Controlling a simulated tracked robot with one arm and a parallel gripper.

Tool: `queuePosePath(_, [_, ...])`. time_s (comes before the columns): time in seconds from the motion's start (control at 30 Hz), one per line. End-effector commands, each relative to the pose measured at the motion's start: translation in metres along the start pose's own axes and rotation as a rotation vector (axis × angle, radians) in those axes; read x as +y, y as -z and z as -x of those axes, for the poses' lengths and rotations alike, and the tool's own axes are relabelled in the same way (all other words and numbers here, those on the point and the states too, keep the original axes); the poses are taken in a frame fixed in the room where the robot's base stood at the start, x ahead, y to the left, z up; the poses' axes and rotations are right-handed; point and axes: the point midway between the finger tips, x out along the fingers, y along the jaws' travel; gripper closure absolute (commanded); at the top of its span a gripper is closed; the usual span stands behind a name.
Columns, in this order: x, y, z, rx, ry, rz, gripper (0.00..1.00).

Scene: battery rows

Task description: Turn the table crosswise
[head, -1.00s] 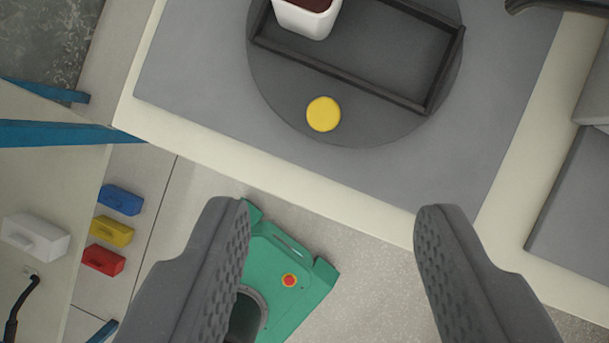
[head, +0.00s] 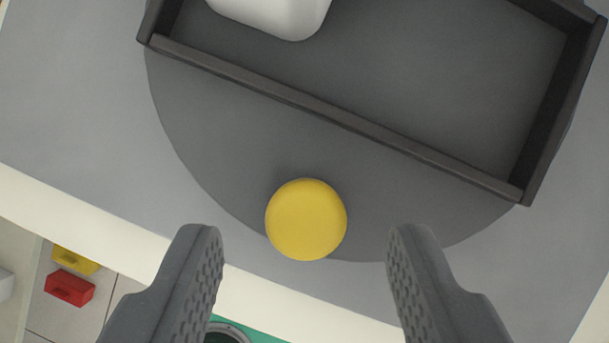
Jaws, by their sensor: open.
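The round dark grey turntable (head: 210,135) lies on the grey worktop, its far part cut off by the top of the view. A yellow round knob (head: 306,219) stands near its front rim. A dark rectangular tray (head: 330,118) sits on the turntable, its long front wall slanting down to the right. A white container (head: 275,15) stands inside the tray at the left, partly out of view. My gripper (head: 305,255) is open, with one finger on each side of the knob and a little nearer the bottom of the view. Neither finger appears to touch the knob.
The worktop (head: 80,130) around the turntable is clear. Its pale front edge (head: 75,207) runs below. Red (head: 69,288) and yellow (head: 75,260) blocks show at lower left. A green object (head: 250,335) is mostly hidden beyond the edge, under my gripper.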

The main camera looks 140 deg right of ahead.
Motion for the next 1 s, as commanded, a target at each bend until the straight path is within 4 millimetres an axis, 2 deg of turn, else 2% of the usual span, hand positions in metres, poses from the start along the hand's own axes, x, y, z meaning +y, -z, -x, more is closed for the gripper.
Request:
queuePosePath(0.2, [0.0, 0.0, -0.015, 0.0, 0.001, -0.002, 0.54])
queuePosePath(0.53, [0.0, 0.0, -0.017, 0.001, 0.0, -0.001, 0.54])
queuePosePath(0.7, [0.0, 0.0, -0.017, 0.001, 0.001, -0.001, 1.0])
queuePosePath(0.8, [-0.006, 0.004, -0.019, 0.001, 0.001, 0.004, 1.0])
queuePosePath(1.0, [-0.005, 0.002, -0.019, 0.001, 0.009, 0.016, 1.0])
